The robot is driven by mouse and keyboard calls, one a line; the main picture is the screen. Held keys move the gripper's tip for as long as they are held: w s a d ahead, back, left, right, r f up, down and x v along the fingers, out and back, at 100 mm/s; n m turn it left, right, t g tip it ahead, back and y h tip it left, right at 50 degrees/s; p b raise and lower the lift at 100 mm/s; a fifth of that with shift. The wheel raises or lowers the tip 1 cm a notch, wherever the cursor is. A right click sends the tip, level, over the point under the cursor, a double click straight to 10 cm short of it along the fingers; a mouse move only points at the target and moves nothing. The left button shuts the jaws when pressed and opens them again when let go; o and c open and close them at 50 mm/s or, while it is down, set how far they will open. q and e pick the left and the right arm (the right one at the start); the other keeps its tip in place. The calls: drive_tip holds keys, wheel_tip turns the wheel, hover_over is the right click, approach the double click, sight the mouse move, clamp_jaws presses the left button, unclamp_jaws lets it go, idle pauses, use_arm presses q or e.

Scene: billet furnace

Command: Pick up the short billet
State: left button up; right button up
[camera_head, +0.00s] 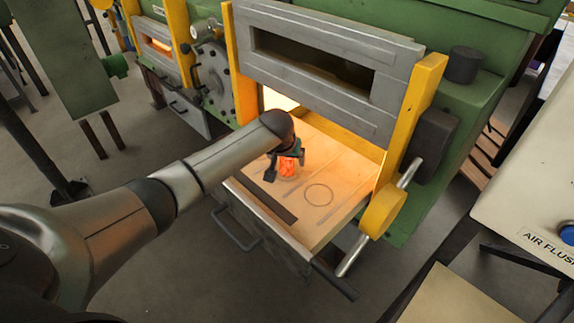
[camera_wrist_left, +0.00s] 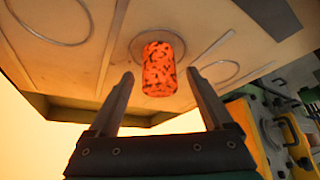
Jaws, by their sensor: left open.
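One short billet (camera_head: 288,171), glowing orange with dark flecks, stands upright on the lit furnace shelf (camera_head: 343,170). My left gripper (camera_head: 285,165) reaches in from the left and hides part of it in the head view. In the left wrist view the billet (camera_wrist_left: 159,70) stands within a ring mark. There the open fingers of my left gripper (camera_wrist_left: 159,76) lie to either side of it in the picture, with gaps on both sides. The billet's far end lies beyond the fingertips. No contact shows. My right gripper is not in view.
A raised grey furnace door (camera_head: 320,65) hangs above the shelf between yellow posts (camera_head: 412,115). An empty ring mark (camera_head: 318,195) lies right of the billet. A rail handle (camera_head: 235,230) juts from the shelf front. A white panel (camera_head: 530,190) stands at the right.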

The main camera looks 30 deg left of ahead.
use_arm(q)
drive_tip(key=shift+c, duration=0.3)
clamp_jaws()
idle(0.4)
idle(0.6)
drive_tip(key=shift+r, duration=0.1)
